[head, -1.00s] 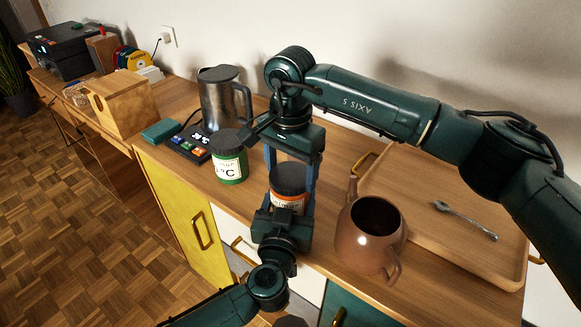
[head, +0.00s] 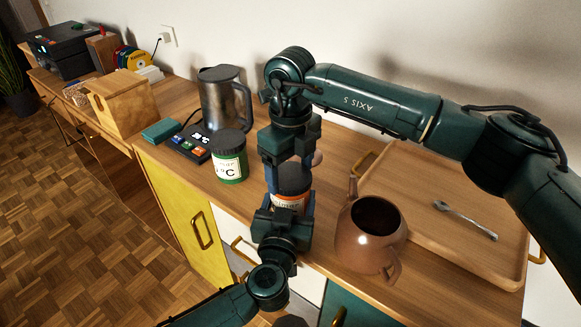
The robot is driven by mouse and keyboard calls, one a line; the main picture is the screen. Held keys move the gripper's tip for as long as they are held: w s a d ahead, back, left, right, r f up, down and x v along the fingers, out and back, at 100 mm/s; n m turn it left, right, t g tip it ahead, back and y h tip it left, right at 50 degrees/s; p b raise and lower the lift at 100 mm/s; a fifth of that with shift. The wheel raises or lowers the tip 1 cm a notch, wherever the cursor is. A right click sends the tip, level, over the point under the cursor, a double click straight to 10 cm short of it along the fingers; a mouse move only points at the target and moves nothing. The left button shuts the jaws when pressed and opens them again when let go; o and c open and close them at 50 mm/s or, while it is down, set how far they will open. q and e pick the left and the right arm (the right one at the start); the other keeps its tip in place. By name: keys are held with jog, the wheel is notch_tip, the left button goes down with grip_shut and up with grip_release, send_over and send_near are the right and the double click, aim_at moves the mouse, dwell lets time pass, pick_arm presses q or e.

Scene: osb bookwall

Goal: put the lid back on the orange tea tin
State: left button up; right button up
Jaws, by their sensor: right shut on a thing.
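The orange tea tin (head: 289,203) stands upright on the sideboard, its white and orange label partly hidden by my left gripper. Its dark lid (head: 293,178) is at the tin's top, and I see no clear gap between them. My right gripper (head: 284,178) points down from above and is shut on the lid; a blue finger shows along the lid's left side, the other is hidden. My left gripper (head: 289,208) comes from the front edge, with its fingers against both sides of the tin.
A green-labelled tin (head: 229,168) with a dark lid stands left, before a metal jug (head: 224,100) and a keypad device (head: 190,143). A brown teapot (head: 371,236) stands close on the right. A wooden tray (head: 425,240) holds a spoon (head: 465,220).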

jog(key=m, duration=0.2)
jog(key=shift+m, duration=0.3)
jog(key=o, duration=1.1)
jog(key=shift+c, duration=0.2)
jog(key=shift+r, duration=0.15)
jog(key=shift+r, duration=2.1)
jog(key=shift+c, duration=0.3)
jog(key=r+n, duration=0.1)
jog(key=n, duration=0.1)
jog(key=r+n, duration=0.1)
jog(key=n, duration=0.2)
jog(key=r+n, duration=0.1)
jog(key=n, duration=0.2)
jog(key=shift+r+n, duration=0.25)
jog(key=shift+n, duration=0.15)
